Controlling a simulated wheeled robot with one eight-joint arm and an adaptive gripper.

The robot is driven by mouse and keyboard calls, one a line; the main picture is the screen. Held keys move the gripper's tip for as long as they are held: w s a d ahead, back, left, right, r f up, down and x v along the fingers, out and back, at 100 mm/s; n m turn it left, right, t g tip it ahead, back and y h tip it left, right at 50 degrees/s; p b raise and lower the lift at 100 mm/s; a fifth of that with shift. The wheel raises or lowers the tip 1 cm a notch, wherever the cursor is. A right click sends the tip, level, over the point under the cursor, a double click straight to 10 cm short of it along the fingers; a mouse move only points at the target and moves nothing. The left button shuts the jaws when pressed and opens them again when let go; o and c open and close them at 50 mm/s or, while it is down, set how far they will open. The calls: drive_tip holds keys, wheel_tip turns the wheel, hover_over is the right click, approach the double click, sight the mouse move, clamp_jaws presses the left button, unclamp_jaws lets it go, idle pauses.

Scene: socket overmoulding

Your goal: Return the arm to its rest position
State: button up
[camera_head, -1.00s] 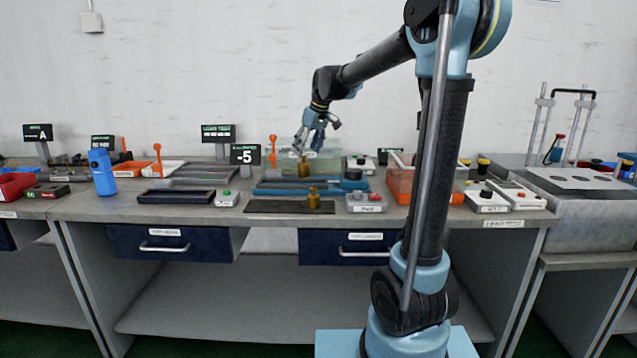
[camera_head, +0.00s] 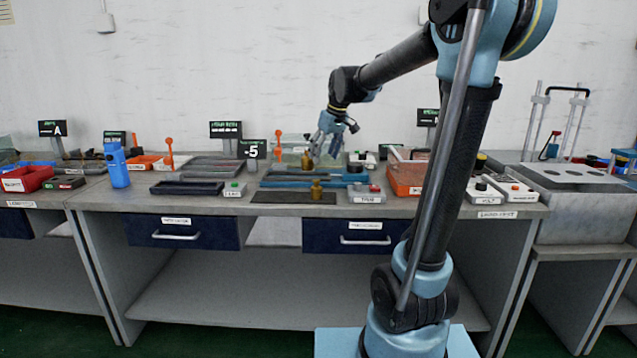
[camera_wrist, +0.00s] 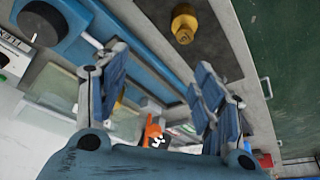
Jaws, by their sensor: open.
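My gripper (camera_head: 322,148) hangs from my raised arm above the back of the workbench (camera_head: 120,203), fingers pointing down. In the wrist view my gripper (camera_wrist: 160,100) has its two blue fingers spread wide with nothing held between them. A brass piece (camera_head: 316,189) stands upright on a dark mat (camera_head: 275,197) at the bench front; it also shows in the wrist view (camera_wrist: 184,24), beyond the fingers. A second brass piece (camera_head: 307,161) stands behind it, close below my gripper in the picture. I cannot tell the exact gap between them.
A blue fixture (camera_head: 300,180) lies under the gripper area. A blue bottle (camera_head: 117,165) and a display reading -5 (camera_head: 252,149) stand to the left. The wall space above is clear.

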drive_tip(key=s+d+f+m+h, duration=0.1)
drive_tip(key=s+d+f, duration=0.4)
drive_tip(key=s, duration=0.6)
drive_tip(key=s+d+f+m, duration=0.3)
drive_tip(key=s+d+f, duration=0.3)
drive_tip(key=s, duration=0.5)
drive_tip(key=s+d+f+m+g+h, duration=0.1)
drive_tip(key=s+d+f+m, duration=0.2)
drive_tip(key=s+d+f, duration=0.3)
drive_tip(key=s+f, duration=0.3)
drive_tip(key=s, duration=0.2)
drive_tip(key=shift+f+h, duration=0.3)
drive_tip(key=shift+w+f, duration=0.2)
drive_tip(key=shift+w, duration=0.25)
